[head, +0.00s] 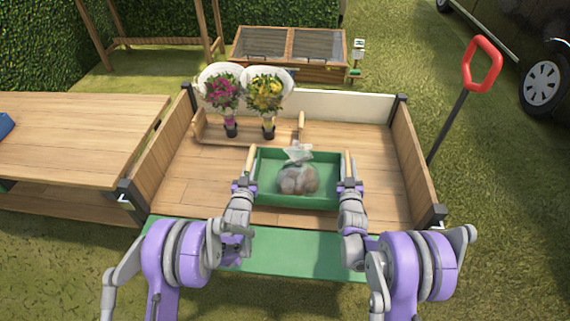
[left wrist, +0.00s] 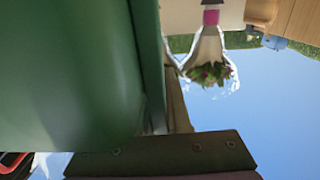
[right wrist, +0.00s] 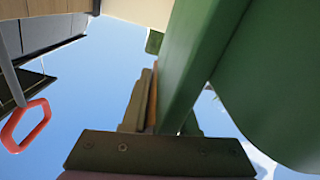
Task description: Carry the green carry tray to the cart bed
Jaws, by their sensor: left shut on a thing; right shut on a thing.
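The green carry tray (head: 265,194) is over the front middle of the wooden cart bed (head: 382,180) in the head view. A clear bag of brown round things (head: 298,180) lies in it. My left gripper (head: 246,182) is shut on the tray's left handle, and my right gripper (head: 350,183) is shut on its right handle. The tray looks level; whether its base touches the bed I cannot tell. The tray's green wall fills much of the left wrist view (left wrist: 70,70) and of the right wrist view (right wrist: 280,80).
A wooden carrier (head: 205,135) with two wrapped bouquets, pink (head: 222,92) and yellow (head: 267,92), stands at the bed's back left. The bed's right part is clear. Side boards (head: 412,150) edge the bed. A wooden table (head: 70,135) is at left, and a red handle (head: 483,62) rises at right.

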